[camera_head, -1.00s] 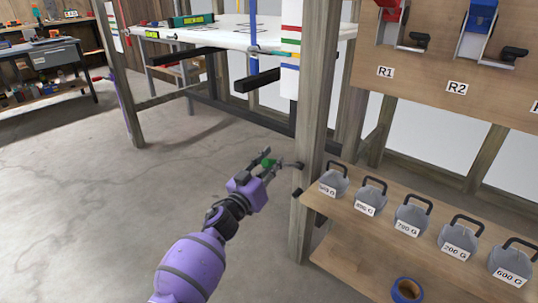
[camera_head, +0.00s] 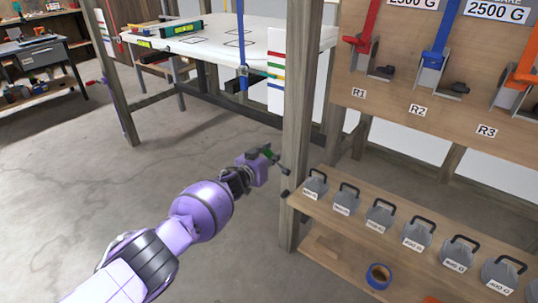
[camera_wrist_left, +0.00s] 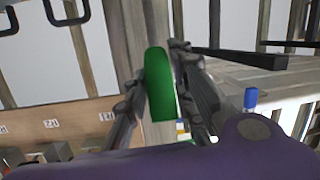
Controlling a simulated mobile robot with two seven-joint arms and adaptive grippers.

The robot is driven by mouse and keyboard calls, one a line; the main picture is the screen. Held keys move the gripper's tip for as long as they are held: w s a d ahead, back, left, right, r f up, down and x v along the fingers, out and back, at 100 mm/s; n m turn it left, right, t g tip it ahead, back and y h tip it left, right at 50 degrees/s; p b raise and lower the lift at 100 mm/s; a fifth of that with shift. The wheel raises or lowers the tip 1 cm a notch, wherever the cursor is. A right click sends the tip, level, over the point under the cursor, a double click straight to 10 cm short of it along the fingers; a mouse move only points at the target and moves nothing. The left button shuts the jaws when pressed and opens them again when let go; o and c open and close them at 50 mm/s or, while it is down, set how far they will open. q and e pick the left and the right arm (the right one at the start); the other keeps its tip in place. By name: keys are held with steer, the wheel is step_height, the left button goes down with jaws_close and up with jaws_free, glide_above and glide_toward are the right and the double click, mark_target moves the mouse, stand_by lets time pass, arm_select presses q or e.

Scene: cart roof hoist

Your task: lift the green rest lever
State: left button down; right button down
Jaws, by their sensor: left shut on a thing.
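The green rest lever (camera_wrist_left: 160,85) stands between the two fingers of my left gripper (camera_wrist_left: 163,100) in the left wrist view. The gripper is shut on the lever. The fingers hide part of the lever and its mount in the head view. My right gripper is not in view.
A shelf (camera_head: 400,258) with several grey labelled weights (camera_head: 379,215) and a blue tape roll (camera_head: 378,276) lies right of the post. Above it, a board (camera_head: 380,110) carries coloured levers. A white hanging platform (camera_head: 200,40) stands behind.

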arm_select(q)
steer(key=shift+w+d+r, duration=0.1)
steer(key=shift+d+r, duration=0.15)
steer(key=shift+r, duration=0.05)
steer(key=c, duration=1.5)
jaws_free()
steer(key=shift+c, duration=0.2)
steer(key=shift+o, duration=0.3)
steer(key=shift+f, duration=0.1)
steer(key=shift+s+a, duration=0.4)
steer(key=shift+a, duration=0.15)
steer(key=v, duration=1.1)
steer(key=shift+d+r, duration=0.25)
